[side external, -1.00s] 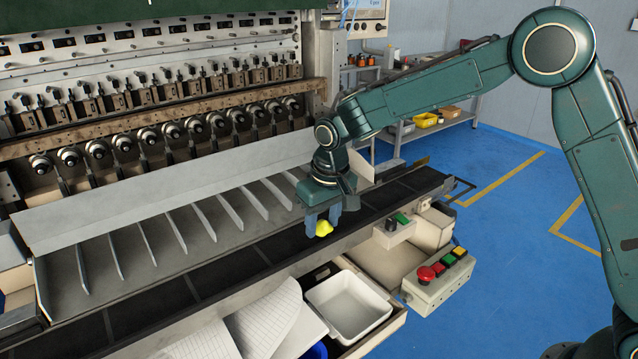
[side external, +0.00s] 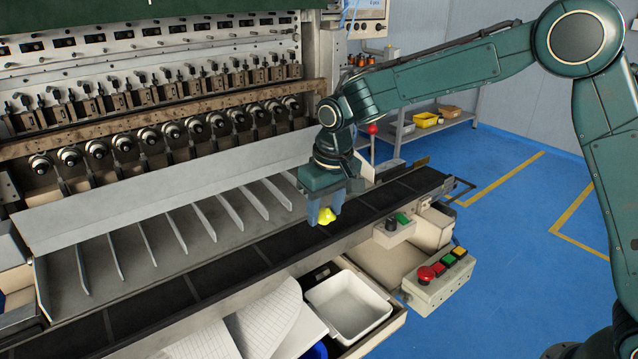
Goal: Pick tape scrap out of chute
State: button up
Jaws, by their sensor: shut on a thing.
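The tape scrap (side external: 326,216) is a small crumpled yellow piece. My gripper (side external: 325,213) is shut on it and points down, holding it over the black conveyor belt near the lower ends of the chute dividers. The chute (side external: 150,240) is a sloping grey metal tray split by several thin upright dividers, to the left of my gripper. Whether the scrap clears the belt surface is hard to tell from this angle.
The dark belt (side external: 240,262) runs along the chute's foot. A control box (side external: 439,279) with a red button stands at right. The winder's spindles rise behind.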

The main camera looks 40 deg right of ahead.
aim_at(326, 211)
jog(key=shift+s+r, duration=0.2)
jog(key=shift+r, duration=0.65)
jog(key=shift+s+r, duration=0.2)
jog(key=shift+r, duration=0.65)
